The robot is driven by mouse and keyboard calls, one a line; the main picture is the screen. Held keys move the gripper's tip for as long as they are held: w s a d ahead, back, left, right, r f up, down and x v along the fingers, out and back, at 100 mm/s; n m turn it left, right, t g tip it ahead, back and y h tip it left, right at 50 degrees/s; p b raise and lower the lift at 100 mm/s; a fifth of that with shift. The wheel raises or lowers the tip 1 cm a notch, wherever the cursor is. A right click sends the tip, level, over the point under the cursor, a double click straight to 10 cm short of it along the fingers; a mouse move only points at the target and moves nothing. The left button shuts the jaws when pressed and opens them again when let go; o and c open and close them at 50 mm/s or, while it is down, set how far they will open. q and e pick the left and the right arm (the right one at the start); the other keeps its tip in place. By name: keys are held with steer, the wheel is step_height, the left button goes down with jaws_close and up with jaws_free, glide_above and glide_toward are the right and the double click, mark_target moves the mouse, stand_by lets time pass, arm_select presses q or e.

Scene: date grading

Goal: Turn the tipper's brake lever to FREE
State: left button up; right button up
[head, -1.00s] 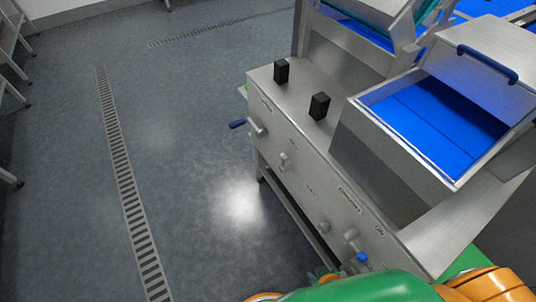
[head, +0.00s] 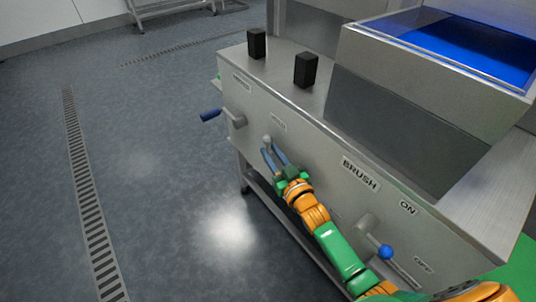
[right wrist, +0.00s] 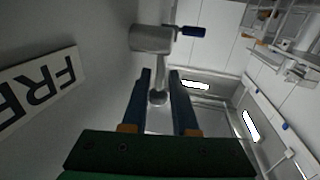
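The tipper's brake lever (head: 267,139) is a small grey lever on the front of the steel panel, below a small label too blurred to read. In the right wrist view, its grey hub (right wrist: 150,39), rod and round knob (right wrist: 157,97) show. A label (right wrist: 37,86) at the left reads "FRE", cut off by the frame edge. My right gripper (head: 269,151) is at the lever. Its two blue fingers (right wrist: 160,80) are apart, one on each side of the knob and rod; I cannot tell whether either touches. My left gripper is not in view.
A crank with a blue handle (head: 211,114) sticks out left of the lever. The BRUSH lever with a blue ball (head: 385,252) is at the lower right, by ON and OFF labels. Two black blocks (head: 306,69) stand on top. The floor (head: 150,160) at left is clear.

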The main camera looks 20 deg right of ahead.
steer(key=shift+w+a, duration=0.2)
steer(key=shift+w, duration=1)
jaws_close()
steer(key=shift+f, duration=0.1)
stand_by(0.4)
